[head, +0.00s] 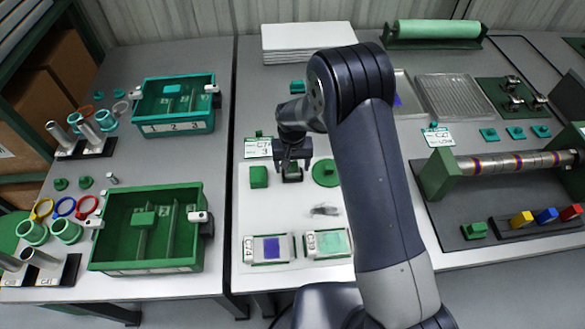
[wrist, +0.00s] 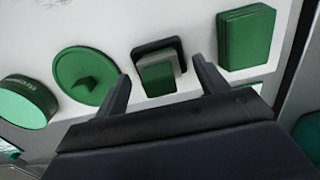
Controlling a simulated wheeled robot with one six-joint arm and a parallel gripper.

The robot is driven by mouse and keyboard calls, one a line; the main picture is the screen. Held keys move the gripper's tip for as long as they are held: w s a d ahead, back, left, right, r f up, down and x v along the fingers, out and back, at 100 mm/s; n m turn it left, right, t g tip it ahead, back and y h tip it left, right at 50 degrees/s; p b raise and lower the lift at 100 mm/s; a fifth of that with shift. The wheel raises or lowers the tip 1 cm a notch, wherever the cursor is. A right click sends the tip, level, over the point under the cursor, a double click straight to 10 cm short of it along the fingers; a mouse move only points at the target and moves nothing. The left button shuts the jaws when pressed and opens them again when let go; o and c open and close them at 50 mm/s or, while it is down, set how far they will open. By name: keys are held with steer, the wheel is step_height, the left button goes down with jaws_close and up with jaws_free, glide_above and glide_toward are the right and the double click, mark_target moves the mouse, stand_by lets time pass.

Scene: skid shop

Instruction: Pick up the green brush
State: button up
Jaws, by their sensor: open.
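A small green block with a grey side and a dark rounded base, which looks like the green brush (wrist: 157,79), stands on the white mat. In the wrist view it lies between the two fingers of my gripper (wrist: 158,70), with a gap on each side. In the head view my gripper (head: 292,162) points down just above it, and the brush (head: 292,178) is partly hidden by the fingers. My gripper is open and empty. Whether the fingertips reach down beside the brush is hard to tell.
A round green disc with a knob (wrist: 88,75) lies close on one side, and a stack of green squares (wrist: 245,38) on the other. Green bins (head: 148,262) stand on the left table. A roller rig (head: 510,163) stands at right. My arm hides part of the table.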

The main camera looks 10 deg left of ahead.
steer(key=shift+f, duration=0.55)
steer(key=shift+c, duration=0.3)
steer(key=c, duration=1.1)
step_height(320, 180, up, 10)
steer(key=shift+r+b, duration=0.1)
steer(key=shift+b, duration=0.55)
steer(key=o, duration=0.5)
steer(key=c, duration=0.3)
